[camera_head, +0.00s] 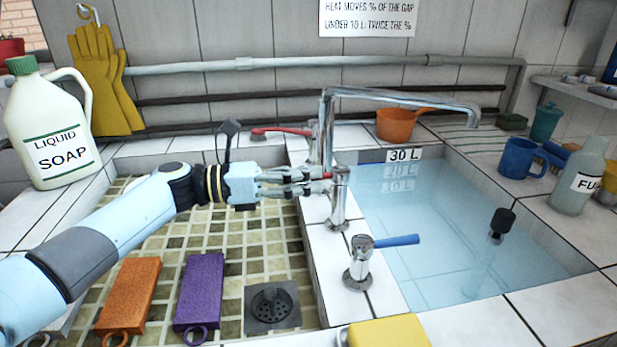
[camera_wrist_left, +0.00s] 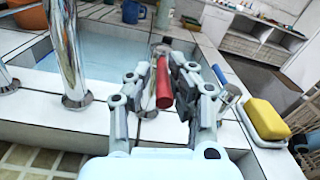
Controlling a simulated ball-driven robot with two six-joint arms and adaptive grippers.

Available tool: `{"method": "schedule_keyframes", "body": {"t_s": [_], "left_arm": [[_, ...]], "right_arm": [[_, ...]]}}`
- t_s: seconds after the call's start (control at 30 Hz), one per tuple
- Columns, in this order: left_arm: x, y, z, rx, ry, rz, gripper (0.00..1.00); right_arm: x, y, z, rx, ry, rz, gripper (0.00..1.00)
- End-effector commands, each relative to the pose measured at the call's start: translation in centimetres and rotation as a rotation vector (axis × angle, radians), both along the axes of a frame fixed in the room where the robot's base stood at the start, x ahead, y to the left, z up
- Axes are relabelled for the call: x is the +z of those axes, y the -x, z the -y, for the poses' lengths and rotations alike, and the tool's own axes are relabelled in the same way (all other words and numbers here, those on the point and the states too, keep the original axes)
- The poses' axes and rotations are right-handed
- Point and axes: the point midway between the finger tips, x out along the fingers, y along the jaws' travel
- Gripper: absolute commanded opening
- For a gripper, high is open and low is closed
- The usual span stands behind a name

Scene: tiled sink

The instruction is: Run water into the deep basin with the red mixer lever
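The red mixer lever (camera_wrist_left: 163,84) lies between the fingers of my left gripper (camera_wrist_left: 158,75) in the left wrist view, closer to one finger, with a small gap at the other. In the head view my left gripper (camera_head: 325,181) reaches from the left to the chrome mixer body (camera_head: 340,205); only a bit of red shows at its fingertips. The deep basin (camera_head: 462,280) on the right holds clear bluish water beside a 30 L label (camera_head: 404,155). The long chrome spout (camera_head: 410,97) extends over it; no stream is visible. My right gripper is not in view.
A tap with a blue lever (camera_head: 398,240) stands in front of the mixer. The shallow tiled basin holds orange (camera_head: 130,292) and purple (camera_head: 200,290) blocks. A yellow sponge (camera_head: 388,332) lies at the front.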

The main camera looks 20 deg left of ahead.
Motion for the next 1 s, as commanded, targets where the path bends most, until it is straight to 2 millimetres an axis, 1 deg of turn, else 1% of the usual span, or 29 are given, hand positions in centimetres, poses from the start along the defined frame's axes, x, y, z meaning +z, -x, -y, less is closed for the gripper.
{"method": "schedule_keyframes", "body": {"t_s": [0.07,0.17,0.37,0.47,0.57,0.8,1.0], "left_arm": [[0.0,0.1,0.1,-0.004,0.001,0.0,0.36],[0.0,0.1,0.1,-0.005,0.001,0.0,0.36],[0.0,0.1,0.0,-0.003,0.001,0.0,0.36],[0.0,0.3,-0.3,-0.003,0.0,0.0,0.36],[-0.1,1.0,-1.4,-0.003,-0.002,-0.001,0.36],[-0.1,3.9,-5.9,-0.004,-0.004,-0.003,0.36],[0.0,5.8,-9.0,-0.004,-0.002,-0.001,0.36]], "right_arm": [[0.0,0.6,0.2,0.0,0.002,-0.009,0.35],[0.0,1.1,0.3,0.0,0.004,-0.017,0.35],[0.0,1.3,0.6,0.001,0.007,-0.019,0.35],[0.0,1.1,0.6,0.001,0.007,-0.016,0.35],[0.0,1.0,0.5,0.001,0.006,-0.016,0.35],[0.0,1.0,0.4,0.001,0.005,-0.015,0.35],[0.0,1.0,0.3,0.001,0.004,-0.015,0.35]]}}
